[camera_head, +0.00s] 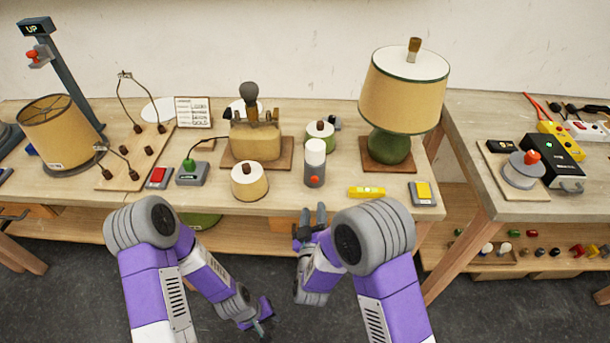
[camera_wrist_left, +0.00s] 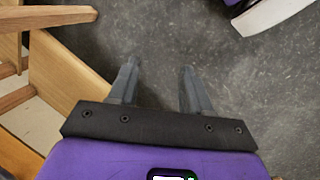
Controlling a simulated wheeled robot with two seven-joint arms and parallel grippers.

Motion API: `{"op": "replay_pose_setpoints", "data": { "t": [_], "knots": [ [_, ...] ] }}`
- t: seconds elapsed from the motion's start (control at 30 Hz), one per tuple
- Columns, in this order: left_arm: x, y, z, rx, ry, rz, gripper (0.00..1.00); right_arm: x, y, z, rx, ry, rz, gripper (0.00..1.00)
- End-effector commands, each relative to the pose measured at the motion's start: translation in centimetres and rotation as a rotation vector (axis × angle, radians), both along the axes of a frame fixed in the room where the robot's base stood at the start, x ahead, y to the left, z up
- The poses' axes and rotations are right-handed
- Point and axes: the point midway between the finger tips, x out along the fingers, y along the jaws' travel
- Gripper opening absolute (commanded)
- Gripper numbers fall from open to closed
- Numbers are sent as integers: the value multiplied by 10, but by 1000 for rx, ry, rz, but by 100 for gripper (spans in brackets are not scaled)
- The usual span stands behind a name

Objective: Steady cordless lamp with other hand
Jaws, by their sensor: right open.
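A large lamp with a tan shade (camera_head: 402,95) and a round green base (camera_head: 389,146) stands upright on a wooden board at the right of the bench. No cord shows on it; a brush rests on its shade top. My right gripper (camera_head: 311,218) is at the bench's front edge, left of and nearer than the lamp, open and empty. My left gripper (camera_head: 262,326) hangs low in front of the bench, well away from the lamp. In the left wrist view its two fingers (camera_wrist_left: 160,85) are apart, with only floor between them.
A white-topped grey cylinder (camera_head: 315,165) stands just beyond my right gripper. A yellow level (camera_head: 367,192) and a yellow-buttoned box (camera_head: 424,193) lie before the lamp. A small cream pot (camera_head: 249,182) and a tan lamp body (camera_head: 255,140) stand left. A side table (camera_head: 540,205) is at right.

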Motion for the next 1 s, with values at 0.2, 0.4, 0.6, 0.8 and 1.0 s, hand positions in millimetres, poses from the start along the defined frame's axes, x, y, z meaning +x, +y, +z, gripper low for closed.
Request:
{"op": "replay_pose_setpoints", "data": {
  "t": [0.2, 0.4, 0.6, 0.8, 1.0],
  "knots": [
    [54, 42, 39, -21, 79, 493, 83, 0, 0, 0, 2, 2, 1, 43],
    [108, 66, 96, -196, 120, 947, 90, 0, 0, -1, 3, 3, 1, 43],
    [171, 91, 178, -517, 121, 1331, 90, 0, 0, -1, 3, 4, 2, 43],
    [232, 94, 265, -890, 132, 1495, 90, 0, 0, -1, 3, 4, 2, 43],
    [285, 55, 327, -1212, 225, 1462, 90, 0, 0, -1, 3, 4, 2, 43]
  ]
}}
